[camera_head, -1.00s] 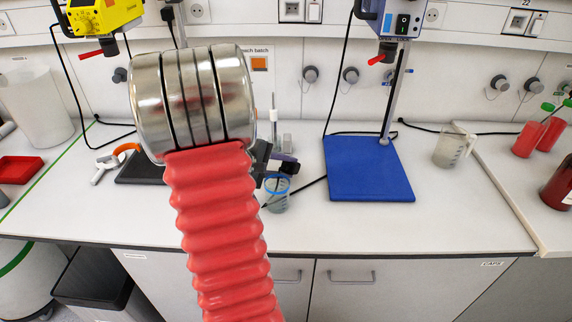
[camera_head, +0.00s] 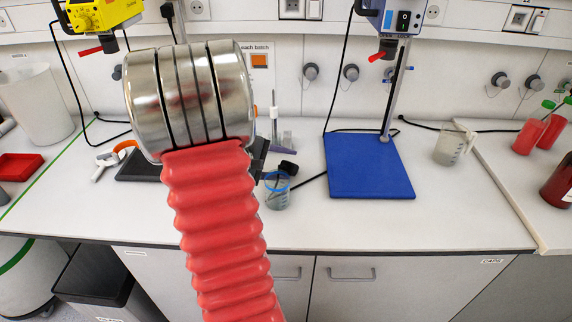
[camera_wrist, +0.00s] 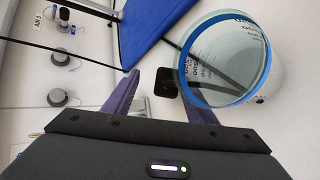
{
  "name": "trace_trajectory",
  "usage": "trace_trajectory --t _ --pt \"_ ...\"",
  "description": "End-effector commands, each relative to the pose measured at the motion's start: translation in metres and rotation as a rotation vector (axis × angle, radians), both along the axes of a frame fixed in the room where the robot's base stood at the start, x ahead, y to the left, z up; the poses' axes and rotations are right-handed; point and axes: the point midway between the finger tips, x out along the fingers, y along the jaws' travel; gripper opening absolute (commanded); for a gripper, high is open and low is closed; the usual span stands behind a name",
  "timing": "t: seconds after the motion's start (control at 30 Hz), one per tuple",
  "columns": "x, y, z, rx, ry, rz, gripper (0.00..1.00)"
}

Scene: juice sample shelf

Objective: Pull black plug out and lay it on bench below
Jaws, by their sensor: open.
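One black plug (camera_head: 167,12) with a cord sits in the wall strip at the top left in the head view. A separate small black block, plug-like in shape (camera_head: 288,168), shows by the rim of a beaker; it also shows in the wrist view (camera_wrist: 164,83). I cannot tell whether it touches the beaker or rests on the bench. My gripper (camera_wrist: 160,80) is open, its purple fingers on either side of this block in the picture. In the head view my gripper is mostly hidden behind my red arm, with a bit of purple (camera_head: 284,138) showing.
The beaker with a blue rim (camera_head: 277,193) stands close by my gripper; a dark cable passes behind it. A blue stand base (camera_head: 370,168) lies to the right. A measuring jug (camera_head: 449,147) stands farther right. The front of the white bench (camera_head: 400,225) is clear.

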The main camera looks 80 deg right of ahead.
Motion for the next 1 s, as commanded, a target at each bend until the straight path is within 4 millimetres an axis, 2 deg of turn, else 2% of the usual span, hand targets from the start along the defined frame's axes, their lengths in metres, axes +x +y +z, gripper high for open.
trace_trajectory --t 0.7,1.0 --pt "0.062 0.074 0.06 -0.003 0.0 0.003 0.51" --pt "0.07 0.084 0.068 0.0 0.001 0.001 0.51"
